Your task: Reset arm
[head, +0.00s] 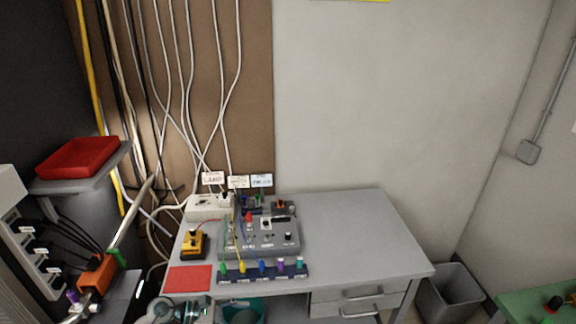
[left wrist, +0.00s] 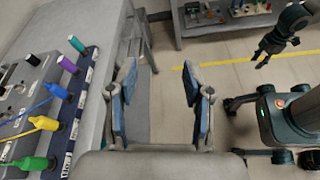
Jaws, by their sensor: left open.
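My left gripper (left wrist: 156,88) is open and empty in the left wrist view, its two blue-padded fingers well apart. It is beside the table's front edge, to the right of the strip of plugs. A pale and teal part of what looks like my left arm shows at the bottom left of the head view; its fingertips are not clear there. In the left wrist view a dark gripper (left wrist: 263,58), apparently my right one, hangs at the upper right with nothing visible in it. It is too small to tell its jaw state.
The grey table (head: 365,235) carries a control box (head: 283,240), a plug strip (head: 265,275) with coloured plugs, a yellow-black box (head: 194,243) and a red mat (head: 188,279). The table's right half is clear. A grey bin (head: 450,292) and green table (head: 540,303) stand right.

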